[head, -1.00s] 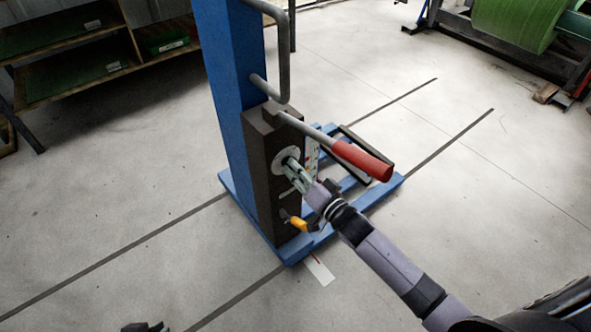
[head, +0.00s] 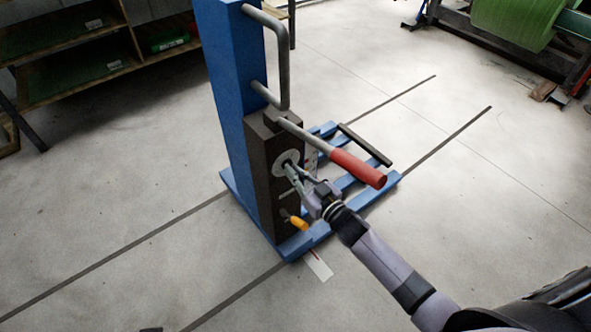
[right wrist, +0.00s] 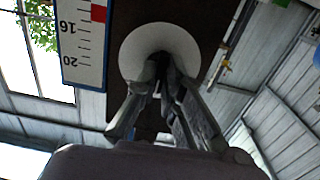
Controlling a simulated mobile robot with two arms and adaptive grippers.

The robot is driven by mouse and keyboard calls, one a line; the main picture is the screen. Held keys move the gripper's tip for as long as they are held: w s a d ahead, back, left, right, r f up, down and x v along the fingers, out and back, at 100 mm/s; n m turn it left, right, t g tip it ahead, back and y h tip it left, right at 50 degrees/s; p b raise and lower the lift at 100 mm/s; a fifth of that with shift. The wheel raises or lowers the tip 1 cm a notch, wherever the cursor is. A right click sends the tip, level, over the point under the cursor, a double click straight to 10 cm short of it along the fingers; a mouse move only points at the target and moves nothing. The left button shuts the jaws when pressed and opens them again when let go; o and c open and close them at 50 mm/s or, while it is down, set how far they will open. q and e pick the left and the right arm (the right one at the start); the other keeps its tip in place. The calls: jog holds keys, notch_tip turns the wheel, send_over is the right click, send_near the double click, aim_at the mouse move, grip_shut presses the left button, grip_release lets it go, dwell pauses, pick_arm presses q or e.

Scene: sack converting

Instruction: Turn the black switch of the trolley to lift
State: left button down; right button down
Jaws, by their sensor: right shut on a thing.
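The blue trolley (head: 228,90) stands upright, with a dark box (head: 263,190) on its front. A pale round disc (head: 281,158) sits on the box, and it also shows in the right wrist view (right wrist: 135,50). The black switch is mostly hidden by my fingers; a dark part of it (right wrist: 158,70) shows between them in the right wrist view. My right gripper (head: 291,168) is shut on the black switch, in front of the disc. A dark sliver at the head view's bottom edge may be my left gripper (head: 151,329); its jaws cannot be made out.
A grey lever with a red grip (head: 357,168) juts out above my right wrist. A yellow-orange knob (head: 298,223) sits low on the box. A white scale plate (right wrist: 82,45) is beside the disc. Shelves (head: 75,75) stand at back left.

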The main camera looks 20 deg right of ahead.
pick_arm(q)
jog(key=shift+s+p+x, duration=0.15)
jog(key=shift+p+x, duration=0.05)
jog(key=shift+x, duration=0.65)
jog(key=shift+s+p+x, duration=0.15)
jog(key=shift+x, duration=0.75)
pick_arm(e)
jog(key=shift+n, duration=4.3)
jog(key=c, duration=1.7)
grip_release()
jog(key=shift+d, duration=0.1)
jog(key=v, duration=1.2)
jog(key=shift+r, duration=0.1)
